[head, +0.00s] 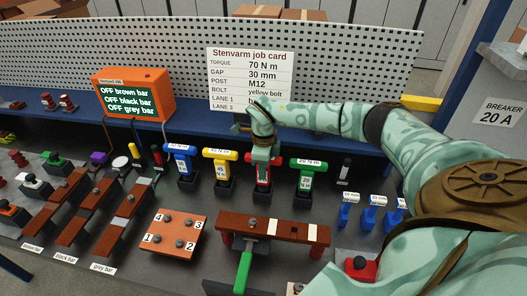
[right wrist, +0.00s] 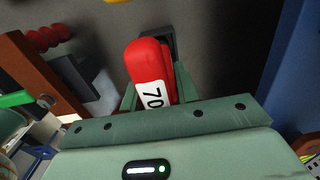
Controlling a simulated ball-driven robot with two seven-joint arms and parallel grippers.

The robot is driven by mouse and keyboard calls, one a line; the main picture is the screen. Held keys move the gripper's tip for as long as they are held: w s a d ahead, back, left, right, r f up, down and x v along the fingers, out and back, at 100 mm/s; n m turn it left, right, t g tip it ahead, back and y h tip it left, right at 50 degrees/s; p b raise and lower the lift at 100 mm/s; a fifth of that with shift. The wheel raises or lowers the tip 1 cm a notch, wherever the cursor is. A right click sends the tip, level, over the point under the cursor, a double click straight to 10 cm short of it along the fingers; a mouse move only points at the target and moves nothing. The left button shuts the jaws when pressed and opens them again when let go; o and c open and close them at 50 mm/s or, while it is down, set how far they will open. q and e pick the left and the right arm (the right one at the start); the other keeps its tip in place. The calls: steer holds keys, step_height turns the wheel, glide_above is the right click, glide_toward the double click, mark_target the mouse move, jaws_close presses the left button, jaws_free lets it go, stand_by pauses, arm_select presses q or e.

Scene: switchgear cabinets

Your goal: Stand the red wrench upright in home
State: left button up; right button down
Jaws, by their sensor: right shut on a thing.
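The red wrench (head: 263,176) is upright in the row of torque wrenches, over a black holder (head: 262,192). Whether it is fully seated I cannot tell. My right gripper (head: 264,160) is shut on its upper part from above and hides its top. In the right wrist view the red wrench (right wrist: 150,75), with a white label reading 70, lies between the green fingers. A dark holder (right wrist: 172,42) shows just beyond it. My left gripper is not in view.
Blue (head: 180,160), yellow (head: 220,165) and green (head: 306,175) wrenches stand in neighbouring holders, close on both sides. A brown bar on posts (head: 270,228) lies in front. The job card (head: 245,75) and perforated panel (head: 150,45) stand behind.

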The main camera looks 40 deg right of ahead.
stand_by(0.4)
steer(key=c, duration=1)
jaws_free()
steer(key=shift+o, duration=0.2)
step_height(320, 180, up, 16)
steer(key=p, duration=0.1)
steer(key=shift+r, duration=0.2)
